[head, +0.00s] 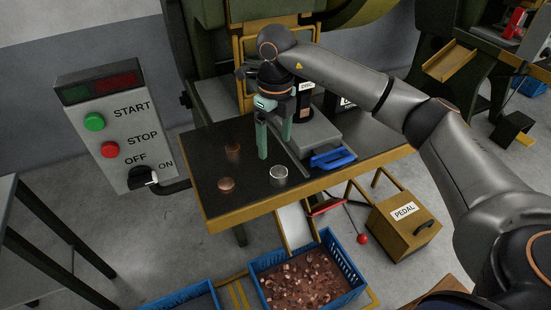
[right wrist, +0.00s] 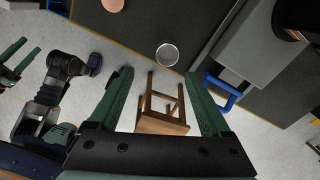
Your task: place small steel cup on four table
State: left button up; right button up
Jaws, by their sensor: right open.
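The small steel cup (head: 278,175) stands on the dark-topped press table (head: 200,172), near its front edge. It shows as a clear round rim in the right wrist view (right wrist: 167,54), ahead of the fingertips. My right gripper (head: 274,146) is open and empty above this table, behind the cup in the head view. Its two green fingers are apart, also in the right wrist view (right wrist: 160,76), with nothing between them. Green fingers of my left gripper (right wrist: 20,60) show at the left edge of the right wrist view, partly cut off. I cannot tell which table is called four.
A copper disc (head: 226,185) and a second copper piece (head: 233,147) lie on the press table. A blue handle (head: 332,159) lies right of the gripper. A blue crate of copper pieces (head: 351,268) and the pedal box (head: 403,226) are below. A control box (head: 122,139) stands left.

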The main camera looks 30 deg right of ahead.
jog(key=s+a+f+g+y, duration=0.1)
jog(key=s+a+y, duration=0.25)
jog(key=a, duration=0.35)
jog(key=s+a+f+n+y, duration=0.15)
jog(key=a+y, duration=0.25)
jog(key=a, duration=0.4)
jog(key=s+a+f+g+y, duration=0.1)
jog(key=s+a+f+y, duration=0.15)
jog(key=a, duration=0.45)
jog(key=s+a+r+m+t+y, duration=0.1)
jog(key=a+r+m+t+y, duration=0.55)
jog(key=m+y, duration=0.35)
jog(key=w+d+f+m+t+h, duration=0.2)
jog(key=d+f+m+t+h, duration=1)
jog(key=m, duration=1)
jog(key=s+d+f+m+g+h, duration=0.2)
jog(key=s+f+m+g, duration=0.1)
jog(key=s+f, duration=0.3)
jog(key=s+d+f+m+g+h, duration=0.3)
jog(key=s+f+m+g, duration=0.1)
jog(key=s+f, duration=0.3)
notch_tip(320, 180, down, 2)
jog(key=shift+s+d+f, duration=0.15)
jog(key=shift+s, duration=0.15)
jog(key=shift+g, duration=0.25)
